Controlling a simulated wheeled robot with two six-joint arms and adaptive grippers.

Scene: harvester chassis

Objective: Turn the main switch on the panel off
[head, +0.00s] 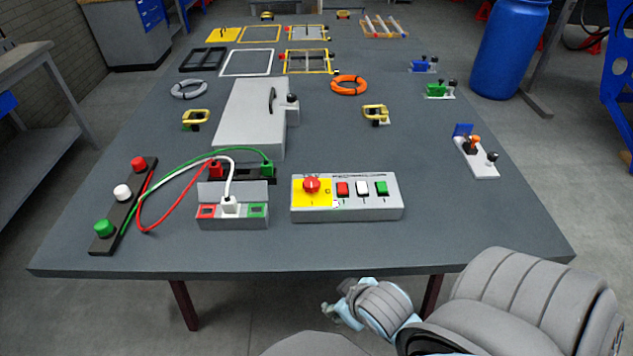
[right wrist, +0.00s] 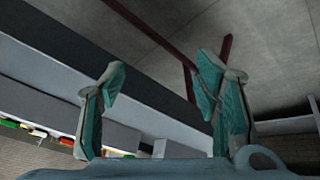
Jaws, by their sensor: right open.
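The grey control panel (head: 347,211) lies near the front middle of the table. On it are a red mushroom button (head: 311,185) on a yellow plate and a row of red (head: 342,189), white (head: 362,188) and green (head: 382,188) switches. I cannot read the labels or tell which is the main switch, or its position. My right gripper (head: 335,309) is below and in front of the table's front edge, apart from the panel. In the right wrist view its fingers (right wrist: 165,85) are spread with nothing between them. My left gripper is in neither view.
Left of the panel stand a socket box (head: 233,218) with cables and a black strip (head: 125,208) with coloured knobs. A grey box (head: 250,115) stands behind. A lever unit (head: 476,158) is at the right. The table (head: 460,225) is clear right of the panel.

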